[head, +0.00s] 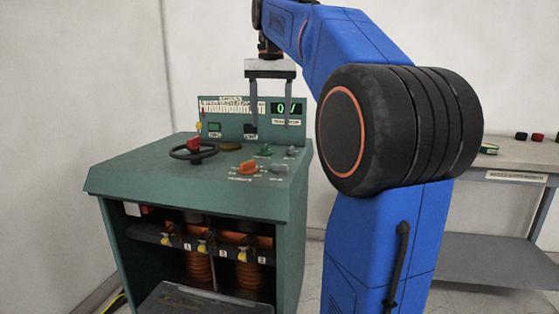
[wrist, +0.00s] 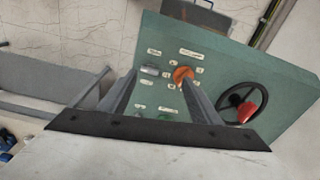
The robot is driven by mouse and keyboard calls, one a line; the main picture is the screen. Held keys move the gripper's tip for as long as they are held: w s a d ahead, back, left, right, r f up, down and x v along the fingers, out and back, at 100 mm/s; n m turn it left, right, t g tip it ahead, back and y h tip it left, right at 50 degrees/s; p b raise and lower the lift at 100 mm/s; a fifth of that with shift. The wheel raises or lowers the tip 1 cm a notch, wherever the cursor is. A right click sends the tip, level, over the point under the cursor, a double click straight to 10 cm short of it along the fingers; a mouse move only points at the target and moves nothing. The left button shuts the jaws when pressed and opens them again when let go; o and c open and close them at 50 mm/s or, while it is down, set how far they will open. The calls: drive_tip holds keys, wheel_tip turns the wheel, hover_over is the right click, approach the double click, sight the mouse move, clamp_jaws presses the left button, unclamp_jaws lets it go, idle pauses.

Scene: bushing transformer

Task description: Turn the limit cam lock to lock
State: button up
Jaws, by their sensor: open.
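The green control console (head: 120,181) stands at the left in the head view. Its sloped top bears an orange knob (head: 248,167), a grey knob (head: 279,169), a green knob (head: 265,150) and a smaller grey knob (head: 292,151). The labels are too small to read, so I cannot tell which control is the limit cam lock. My gripper (head: 271,125) is open and empty above the console's back part, fingers pointing down.
A black handwheel (head: 193,150) with a red grip sits at the console top's left. An upright back panel (head: 236,120) carries a gauge and a green display (head: 289,107). A grey workbench (head: 515,160) stands at the right. Bare floor shows between bench and console.

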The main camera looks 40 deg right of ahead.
wheel_tip(320, 180, up, 3)
drive_tip(key=m, duration=0.2)
hover_over(279, 165)
drive_tip(key=shift+g, duration=0.3)
wheel_tip(279, 165, down, 17)
drive_tip(key=shift+w+d, duration=0.1)
drive_tip(key=shift+d, duration=0.05)
drive_tip(key=c, duration=1)
